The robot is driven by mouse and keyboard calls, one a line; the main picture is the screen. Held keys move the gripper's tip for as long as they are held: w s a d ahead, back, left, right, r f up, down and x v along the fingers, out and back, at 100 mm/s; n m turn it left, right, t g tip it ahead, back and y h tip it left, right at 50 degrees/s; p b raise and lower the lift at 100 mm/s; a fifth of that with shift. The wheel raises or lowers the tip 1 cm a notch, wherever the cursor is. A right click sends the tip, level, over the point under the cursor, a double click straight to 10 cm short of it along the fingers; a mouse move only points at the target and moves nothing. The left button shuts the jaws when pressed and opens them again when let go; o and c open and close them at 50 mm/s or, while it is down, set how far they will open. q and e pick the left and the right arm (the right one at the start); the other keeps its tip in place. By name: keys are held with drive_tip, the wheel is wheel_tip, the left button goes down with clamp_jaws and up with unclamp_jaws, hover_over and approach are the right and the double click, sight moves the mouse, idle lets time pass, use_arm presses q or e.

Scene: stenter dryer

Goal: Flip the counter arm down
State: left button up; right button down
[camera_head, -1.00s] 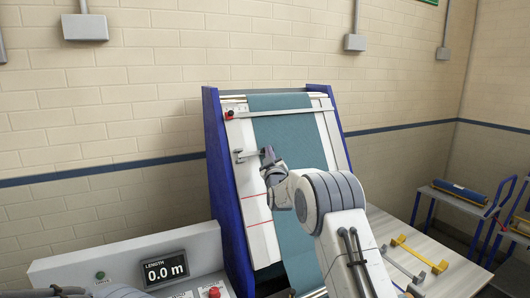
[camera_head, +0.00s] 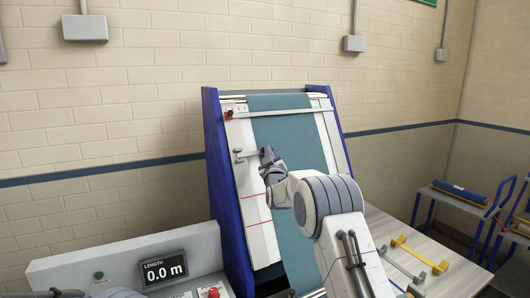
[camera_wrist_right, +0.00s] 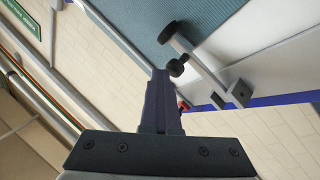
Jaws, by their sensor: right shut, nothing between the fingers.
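The counter arm (camera_head: 240,158) is a small grey metal lever on the white left side rail of the machine, beside the teal cloth (camera_head: 290,140). In the right wrist view the counter arm (camera_wrist_right: 208,68) runs from a block on the rail toward the cloth, with dark round wheels at its far end. My right gripper (camera_head: 267,153) is shut and empty, just right of the lever in the head view. In the right wrist view its fingertips (camera_wrist_right: 163,75) are close to a wheel; contact is unclear. My left gripper (camera_head: 62,292) shows only partly at the bottom left edge.
A control panel with a length display (camera_head: 165,270) reading 0.0 m stands at lower left, with a red button (camera_head: 213,292). A red knob (camera_head: 229,114) sits high on the rail. A table (camera_head: 440,262) with yellow and grey handles is at right.

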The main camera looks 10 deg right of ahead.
drive_tip(key=shift+a+f+b, duration=0.15)
drive_tip(key=shift+a+b, duration=0.05)
drive_tip(key=shift+b, duration=0.1)
drive_tip(key=s+b, duration=0.1)
drive_tip(key=s+r, duration=0.1)
drive_tip(key=s, duration=0.1)
drive_tip(key=s+r+b, duration=0.1)
drive_tip(key=shift+s+d+r+b, duration=0.2)
drive_tip(key=shift+d+r+b, duration=0.05)
drive_tip(key=shift+d+b, duration=0.1)
drive_tip(key=shift+a, duration=0.15)
